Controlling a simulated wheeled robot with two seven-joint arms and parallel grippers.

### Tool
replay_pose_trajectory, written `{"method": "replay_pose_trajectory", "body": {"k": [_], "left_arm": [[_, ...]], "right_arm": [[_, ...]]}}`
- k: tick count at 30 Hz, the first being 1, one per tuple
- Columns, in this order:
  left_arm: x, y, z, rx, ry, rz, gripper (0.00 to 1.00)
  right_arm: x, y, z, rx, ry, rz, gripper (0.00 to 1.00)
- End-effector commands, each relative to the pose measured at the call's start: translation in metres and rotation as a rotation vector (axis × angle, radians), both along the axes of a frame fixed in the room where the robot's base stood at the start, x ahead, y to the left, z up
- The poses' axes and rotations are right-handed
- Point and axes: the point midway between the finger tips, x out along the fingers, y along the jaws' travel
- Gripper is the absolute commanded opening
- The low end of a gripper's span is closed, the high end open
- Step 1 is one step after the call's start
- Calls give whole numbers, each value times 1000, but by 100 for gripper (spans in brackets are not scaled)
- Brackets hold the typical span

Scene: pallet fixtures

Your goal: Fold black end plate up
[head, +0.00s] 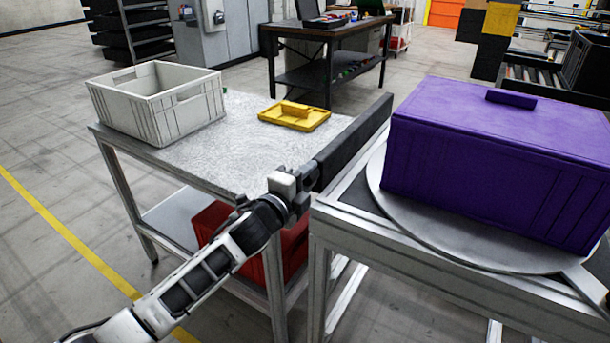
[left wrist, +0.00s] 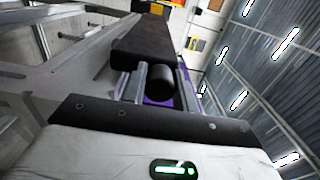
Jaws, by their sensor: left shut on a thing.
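The black end plate (head: 352,142) is a long dark bar-like panel along the left edge of the metal stand, beside the purple box (head: 490,160). It stands tilted up along that edge in the head view. My left gripper (head: 300,190) is at the plate's near end and shut on it. In the left wrist view the dark plate (left wrist: 150,42) stretches away from the gripper (left wrist: 155,85); the exact contact is partly hidden by the fingers. The purple box sits on a round grey turntable (head: 420,236) on the stand. My right gripper is not in view.
A grey-topped table (head: 235,150) stands to the left, with a pale crate (head: 165,115) and a yellow tray (head: 290,122) on it. A red container (head: 290,250) is on its lower shelf. A dark workbench (head: 325,45) stands behind. Open floor lies at the left.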

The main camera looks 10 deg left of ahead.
Motion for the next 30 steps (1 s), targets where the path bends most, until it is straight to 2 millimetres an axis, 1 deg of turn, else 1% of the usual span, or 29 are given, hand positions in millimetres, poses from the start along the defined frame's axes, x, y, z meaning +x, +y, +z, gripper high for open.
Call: {"method": "replay_pose_trajectory", "body": {"k": [14,15,16,17,26,30], "left_arm": [[0,-1,0,15,-5,0,0],[0,-1,0,15,-5,0,39],[0,-1,0,15,-5,0,48],[0,-1,0,14,-4,0,50],[-2,0,-1,12,-3,0,50],[-14,5,-1,13,-3,1,50]], "right_arm": [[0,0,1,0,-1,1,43],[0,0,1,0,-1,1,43],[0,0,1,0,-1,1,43],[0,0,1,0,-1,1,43],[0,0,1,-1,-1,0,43],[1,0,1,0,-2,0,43]]}}
